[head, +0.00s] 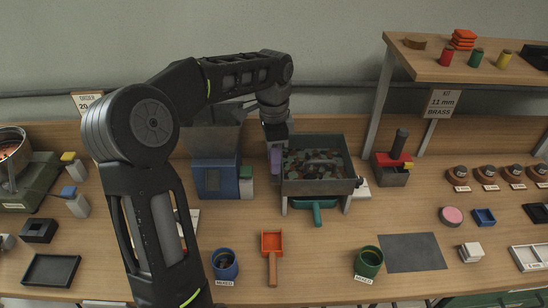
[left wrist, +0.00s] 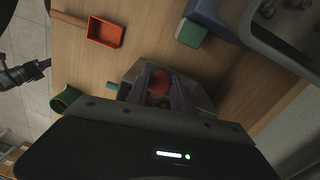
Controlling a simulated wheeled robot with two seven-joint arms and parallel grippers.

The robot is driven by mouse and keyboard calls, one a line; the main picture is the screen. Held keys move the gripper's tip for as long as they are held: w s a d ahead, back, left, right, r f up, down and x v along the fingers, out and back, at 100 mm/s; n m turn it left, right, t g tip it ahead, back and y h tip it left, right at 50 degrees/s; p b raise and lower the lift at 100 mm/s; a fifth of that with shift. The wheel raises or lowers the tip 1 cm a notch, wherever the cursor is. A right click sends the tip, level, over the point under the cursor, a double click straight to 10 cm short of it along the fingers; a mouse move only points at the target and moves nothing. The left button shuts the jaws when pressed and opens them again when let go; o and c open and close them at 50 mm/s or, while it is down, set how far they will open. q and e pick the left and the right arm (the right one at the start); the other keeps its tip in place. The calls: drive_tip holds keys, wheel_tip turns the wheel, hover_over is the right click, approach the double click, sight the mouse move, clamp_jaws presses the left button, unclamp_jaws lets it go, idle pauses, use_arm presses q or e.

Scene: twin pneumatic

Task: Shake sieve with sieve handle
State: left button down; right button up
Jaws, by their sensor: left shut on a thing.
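The sieve (head: 318,187) is a grey rectangular box full of mixed dark, green and reddish pieces, standing on a raised frame on the bench in the head view. A purple upright piece, seemingly the sieve handle (head: 275,160), is at its left side. My left gripper (head: 275,143) reaches down from above and is shut on this handle; its fingertips are partly hidden. In the left wrist view the gripper (left wrist: 158,92) shows its two fingers, with a red piece and dark parts of the sieve between and beyond them. My right gripper is not seen.
A blue machine with a grey hopper (head: 215,175) stands just left of the sieve. An orange scoop (head: 272,243), a blue cup (head: 225,265) and a green cup (head: 369,262) are in front. A teal drawer (head: 317,205) is below the sieve. A shelf (head: 450,68) overhangs at right.

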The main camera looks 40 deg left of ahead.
use_arm(q)
drive_tip(key=s+d+b, duration=0.2)
drive_tip(key=s+d, duration=0.2)
drive_tip(key=s, duration=0.1)
drive_tip(key=c, duration=1.1)
unclamp_jaws()
drive_tip(key=shift+a, duration=0.1)
wheel_tip(320, 180, up, 8)
drive_tip(key=p, duration=0.3)
drive_tip(key=shift+w+a, duration=0.15)
drive_tip(key=shift+f, duration=0.1)
